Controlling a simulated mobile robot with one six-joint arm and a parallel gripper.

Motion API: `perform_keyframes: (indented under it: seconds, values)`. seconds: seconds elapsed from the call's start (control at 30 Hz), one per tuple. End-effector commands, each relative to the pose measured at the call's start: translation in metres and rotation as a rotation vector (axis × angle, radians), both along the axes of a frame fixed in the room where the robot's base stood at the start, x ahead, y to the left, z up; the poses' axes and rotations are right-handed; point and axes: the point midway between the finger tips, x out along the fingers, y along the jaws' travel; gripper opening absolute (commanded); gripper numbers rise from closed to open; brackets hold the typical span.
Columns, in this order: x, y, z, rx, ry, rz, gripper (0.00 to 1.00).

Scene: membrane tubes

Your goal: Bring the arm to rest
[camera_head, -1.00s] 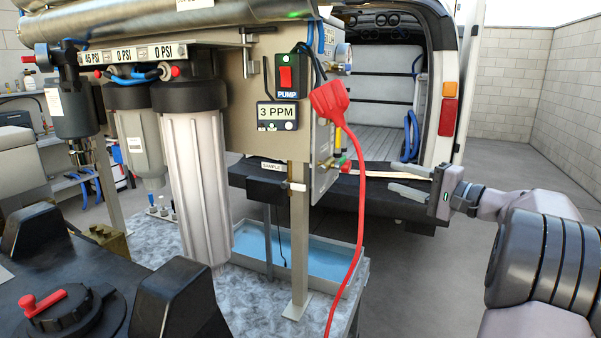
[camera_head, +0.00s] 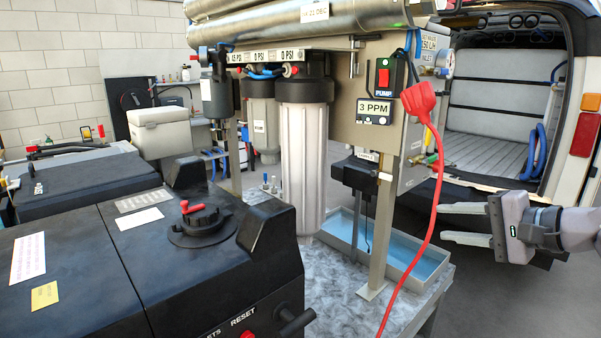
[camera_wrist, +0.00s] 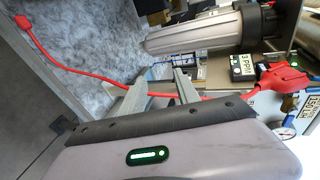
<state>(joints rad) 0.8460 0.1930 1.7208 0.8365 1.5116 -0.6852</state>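My gripper (camera_head: 441,223) is at the right in the head view, in front of the van's rear. Its two pale fingers are apart with nothing between them, pointing left towards the membrane rig. In the wrist view my gripper (camera_wrist: 160,80) also shows spread fingers. A red cable (camera_wrist: 100,80) passes beyond them there. The red plug (camera_head: 420,101) sits on the rig's panel (camera_head: 345,125), left of my gripper and higher in the picture. Its cable hangs down left of the fingers, and I see no contact.
The rig's white filter housing (camera_head: 303,165) stands over a marbled bench with a blue water tray (camera_head: 425,266). A black case (camera_head: 75,260) with a red-handled cap fills the lower left. The open van (camera_head: 575,150) is behind my gripper. Grey floor is free at the lower right.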

Motion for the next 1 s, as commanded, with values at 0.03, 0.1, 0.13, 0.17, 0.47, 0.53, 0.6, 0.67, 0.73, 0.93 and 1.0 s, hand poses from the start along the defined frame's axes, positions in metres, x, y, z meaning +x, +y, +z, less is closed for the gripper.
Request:
perform_keyframes:
  seconds: [0.03, 0.1, 0.13, 0.17, 0.47, 0.53, 0.6, 0.67, 0.73, 0.93, 1.0]
  values:
    - [-0.006, 0.030, -0.003, -0.030, 0.038, 0.038, 0.38]
    - [-0.021, 0.075, -0.014, -0.091, 0.113, 0.093, 0.38]
    - [-0.031, 0.097, -0.021, -0.127, 0.149, 0.122, 0.38]
    - [-0.044, 0.120, -0.028, -0.168, 0.186, 0.150, 0.38]
    - [-0.221, 0.236, -0.125, -0.772, 0.308, 0.372, 0.38]
    - [-0.236, 0.236, -0.135, -0.841, 0.284, 0.384, 0.38]
    - [-0.242, 0.235, -0.141, -0.872, 0.271, 0.388, 0.38]
    - [-0.242, 0.234, -0.141, -0.877, 0.271, 0.389, 0.38]
    - [-0.242, 0.234, -0.141, -0.877, 0.271, 0.389, 0.38]
    - [-0.242, 0.234, -0.141, -0.877, 0.271, 0.389, 0.38]
    - [-0.242, 0.234, -0.141, -0.877, 0.271, 0.389, 0.38]
